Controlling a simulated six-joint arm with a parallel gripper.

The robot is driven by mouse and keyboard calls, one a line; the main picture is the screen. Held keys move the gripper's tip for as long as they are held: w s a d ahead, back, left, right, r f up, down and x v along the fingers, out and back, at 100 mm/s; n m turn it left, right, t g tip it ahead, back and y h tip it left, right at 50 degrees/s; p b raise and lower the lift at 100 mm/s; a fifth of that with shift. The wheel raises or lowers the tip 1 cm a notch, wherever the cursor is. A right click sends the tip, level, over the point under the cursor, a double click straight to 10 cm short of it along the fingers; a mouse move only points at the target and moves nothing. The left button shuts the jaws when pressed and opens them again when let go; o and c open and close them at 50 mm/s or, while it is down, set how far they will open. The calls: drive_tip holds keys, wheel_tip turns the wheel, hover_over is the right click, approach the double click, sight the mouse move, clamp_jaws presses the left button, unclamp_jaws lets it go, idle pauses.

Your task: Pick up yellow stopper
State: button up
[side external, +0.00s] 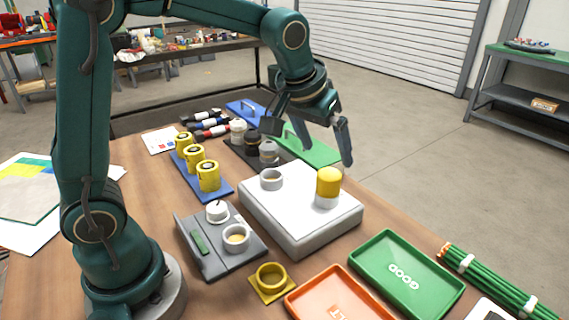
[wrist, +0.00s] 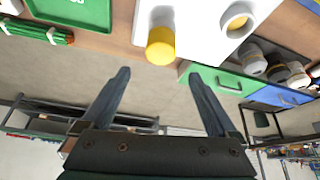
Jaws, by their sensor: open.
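The yellow stopper (side external: 328,181) stands upright in a grey-white collar at the right side of a white block (side external: 300,213). In the wrist view the yellow stopper (wrist: 161,46) shows near the top middle, ahead of the fingers and roughly between their lines. My gripper (side external: 322,145) is open and empty, above and behind the stopper in the side view. In the wrist view my gripper (wrist: 158,82) has its two fingers spread wide, apart from the stopper.
Yellow cylinders (side external: 195,159) stand on a blue strip at left. A green tray (side external: 406,275) and an orange tray (side external: 335,297) lie in front. Several jars (side external: 268,150) stand behind, by a green board (side external: 308,150).

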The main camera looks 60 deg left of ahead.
sight(330, 172)
drive_tip(key=shift+g, duration=0.5)
drive_tip(key=x, duration=0.6)
drive_tip(key=shift+s+d+f, duration=0.15)
drive_tip(key=shift+s+f, duration=0.1)
drive_tip(key=shift+f, duration=0.05)
drive_tip(key=shift+w+f, duration=0.3)
drive_tip(key=shift+f, duration=0.35)
clamp_jaws()
drive_tip(key=shift+r, duration=0.1)
drive_tip(key=shift+r, duration=0.55)
wheel_tip(330, 172, up, 3)
drive_tip(key=shift+f, duration=0.15)
drive_tip(key=s+a+r, duration=0.5)
drive_tip(key=a+r, duration=0.2)
drive_tip(key=a, duration=0.3)
drive_tip(key=shift+s+a, duration=0.2)
drive_tip(key=shift+a, duration=0.05)
